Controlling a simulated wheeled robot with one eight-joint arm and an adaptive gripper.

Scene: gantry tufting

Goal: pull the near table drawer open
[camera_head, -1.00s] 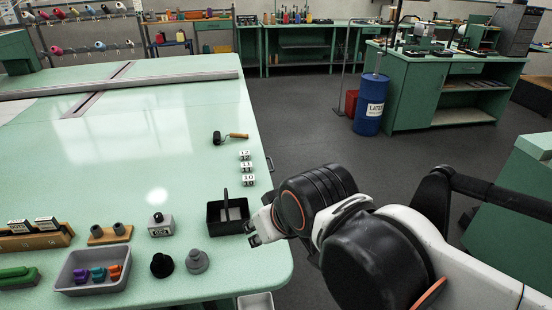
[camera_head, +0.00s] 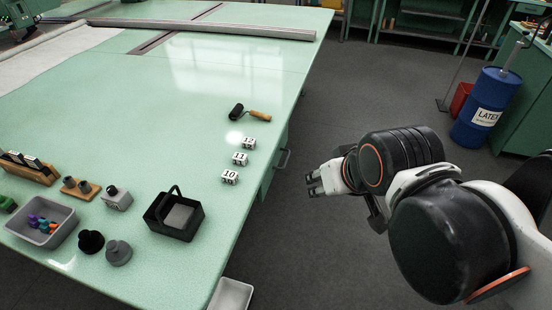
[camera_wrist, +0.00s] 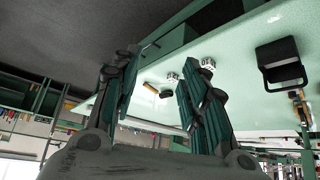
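The green table (camera_head: 180,90) has a drawer (camera_head: 267,178) under its right edge. Only a narrow strip of the drawer's front shows below the tabletop. Its dark bar handle (camera_head: 284,159) sticks out to the right, and the drawer looks shut. My gripper (camera_head: 312,183) is to the right of the handle and nearer the camera, over the floor, apart from the handle. In the wrist view my gripper (camera_wrist: 160,92) has its two fingers spread with nothing held between them. The handle (camera_wrist: 150,46) shows beyond the fingers there.
Number blocks (camera_head: 240,158), a roller (camera_head: 250,113) and a black basket (camera_head: 174,216) stand near the table's right side. A pale bin (camera_head: 231,294) is below the front corner. A blue drum (camera_head: 486,108) stands far right.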

